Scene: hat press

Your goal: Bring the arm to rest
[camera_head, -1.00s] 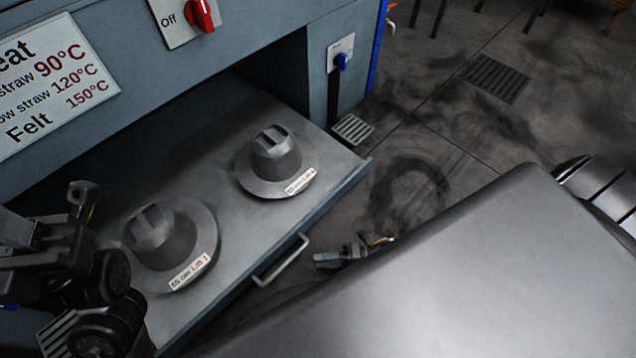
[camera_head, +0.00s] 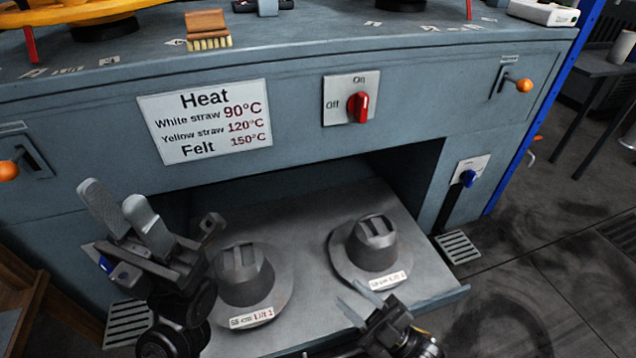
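My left gripper (camera_head: 128,222) is raised at the left, in front of the press cabinet. Its two grey fingers point up with a gap between them, and it is empty. My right gripper (camera_head: 362,306) is low at the bottom middle, in front of the pulled-out drawer (camera_head: 318,215). Its fingers stand apart with nothing visible between them. Two grey hat-shaped blocks sit on the drawer, a left one (camera_head: 243,274) and a right one (camera_head: 374,242), each with a white label on its brim. My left arm hides a little of the left block's surroundings.
The cabinet front carries a heat sign (camera_head: 205,120), a red on/off knob (camera_head: 358,107), a blue knob (camera_head: 467,179) and orange-tipped levers at both sides. A brush (camera_head: 208,30) lies on the top. Open floor (camera_head: 560,270) is at the right.

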